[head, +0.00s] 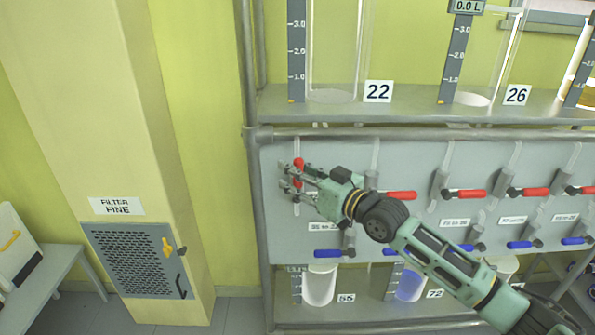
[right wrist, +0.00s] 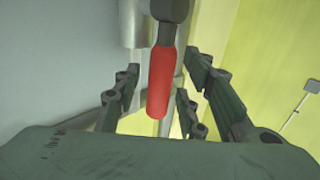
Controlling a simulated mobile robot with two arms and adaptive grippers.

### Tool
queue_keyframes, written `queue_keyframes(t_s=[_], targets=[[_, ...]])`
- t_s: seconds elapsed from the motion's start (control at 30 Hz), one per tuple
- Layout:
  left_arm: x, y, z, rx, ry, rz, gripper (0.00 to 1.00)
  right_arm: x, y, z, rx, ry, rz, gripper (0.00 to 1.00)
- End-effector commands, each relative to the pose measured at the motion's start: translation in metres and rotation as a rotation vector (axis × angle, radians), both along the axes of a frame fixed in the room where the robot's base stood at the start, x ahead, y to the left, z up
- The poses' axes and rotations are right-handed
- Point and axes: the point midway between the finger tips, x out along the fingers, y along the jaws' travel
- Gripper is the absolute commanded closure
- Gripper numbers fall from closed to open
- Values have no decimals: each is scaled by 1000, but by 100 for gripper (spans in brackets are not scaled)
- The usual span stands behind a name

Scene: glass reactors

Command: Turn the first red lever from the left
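The first red lever from the left (head: 298,165) is on the grey panel, partly hidden by my right gripper. Its red handle stands roughly upright in the head view, unlike the sideways red handles further right. In the right wrist view the red handle (right wrist: 162,85) lies between the finger pairs, with a gap on each side. My right gripper (head: 291,176) is open around the handle; its fingers also show in the right wrist view (right wrist: 160,100). My left gripper is not in view.
More red levers (head: 465,193) line the grey panel (head: 290,235) to the right, with blue levers (head: 328,254) below. Glass vessels (head: 335,50) stand on the shelf above. A metal post (head: 257,190) is left of the panel. White and blue containers (head: 320,285) stand below.

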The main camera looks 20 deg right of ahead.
Motion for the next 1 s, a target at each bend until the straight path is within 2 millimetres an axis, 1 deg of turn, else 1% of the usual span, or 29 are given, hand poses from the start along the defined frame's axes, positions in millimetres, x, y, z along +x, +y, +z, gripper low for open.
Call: queue_keyframes(t_s=[0.17,0.6,1.0], targets=[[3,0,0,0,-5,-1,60,0,0,0,0,0,0,62],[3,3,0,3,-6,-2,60,0,0,0,-1,0,-1,100],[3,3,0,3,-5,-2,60,0,-1,-1,-1,0,-1,100]])
